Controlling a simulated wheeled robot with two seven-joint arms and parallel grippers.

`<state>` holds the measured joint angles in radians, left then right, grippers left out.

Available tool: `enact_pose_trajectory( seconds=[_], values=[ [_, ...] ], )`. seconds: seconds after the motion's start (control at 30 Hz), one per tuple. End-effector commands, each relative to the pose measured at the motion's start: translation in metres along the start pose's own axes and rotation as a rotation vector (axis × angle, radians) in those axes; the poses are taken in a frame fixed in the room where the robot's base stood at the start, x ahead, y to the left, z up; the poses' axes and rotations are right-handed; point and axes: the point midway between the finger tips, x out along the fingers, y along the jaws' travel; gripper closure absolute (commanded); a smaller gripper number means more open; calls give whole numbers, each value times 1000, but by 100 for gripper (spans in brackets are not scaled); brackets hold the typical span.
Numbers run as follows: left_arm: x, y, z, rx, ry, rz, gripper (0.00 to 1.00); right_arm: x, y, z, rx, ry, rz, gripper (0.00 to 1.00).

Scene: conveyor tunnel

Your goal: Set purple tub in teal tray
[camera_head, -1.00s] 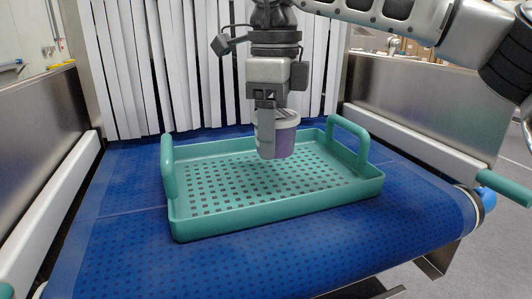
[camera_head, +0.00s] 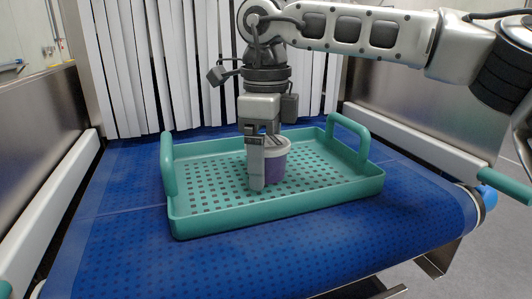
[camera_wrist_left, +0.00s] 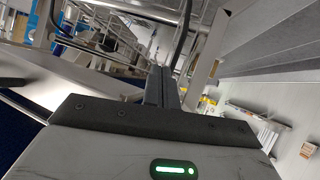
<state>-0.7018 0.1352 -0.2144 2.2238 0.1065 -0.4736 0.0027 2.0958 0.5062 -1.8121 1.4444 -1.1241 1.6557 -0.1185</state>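The purple tub (camera_head: 277,168), with a pale rim, stands upright inside the teal tray (camera_head: 280,205), on its perforated floor near the middle. My right gripper (camera_head: 264,172) points down at the tub. Its near finger stands in front of the tub's left side, apart from the wall, and hides part of it. The far finger is mostly hidden behind the tub. The right gripper looks open around the tub. My left gripper (camera_wrist_left: 163,88) shows only in the left wrist view, its dark fingers together with nothing between them.
The tray lies on a blue conveyor belt (camera_head: 120,240) between metal side walls. A white strip curtain (camera_head: 150,70) hangs behind it. The tray's raised handles (camera_head: 168,165) stand at its left and right ends. The tray floor around the tub is clear.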

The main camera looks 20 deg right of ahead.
Motion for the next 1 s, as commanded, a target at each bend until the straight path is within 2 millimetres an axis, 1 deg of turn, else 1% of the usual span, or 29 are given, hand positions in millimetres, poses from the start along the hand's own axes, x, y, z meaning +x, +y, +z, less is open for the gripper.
enact_pose_trajectory(
  seconds=[0.23,0.37,0.47,0.63,0.8,0.9,1.0],
  values=[
    [-1,0,-1,1,-1,0,100,-2,0,0,0,0,0,14],
    [-1,0,-1,-1,-5,0,100,-13,0,1,0,-2,-2,14],
    [-2,0,0,-2,-11,0,100,-31,0,1,-1,-3,-2,14],
    [-3,0,2,-5,-24,-1,100,-70,0,1,0,-4,-2,14],
    [-5,1,-2,-7,-25,-1,100,-102,0,1,0,-1,-1,14],
    [-6,1,-3,-6,-26,-2,100,-115,0,1,-1,-1,-1,14],
    [-5,0,-3,-3,-26,-4,100,-122,0,0,-2,0,0,14]
  ],
)
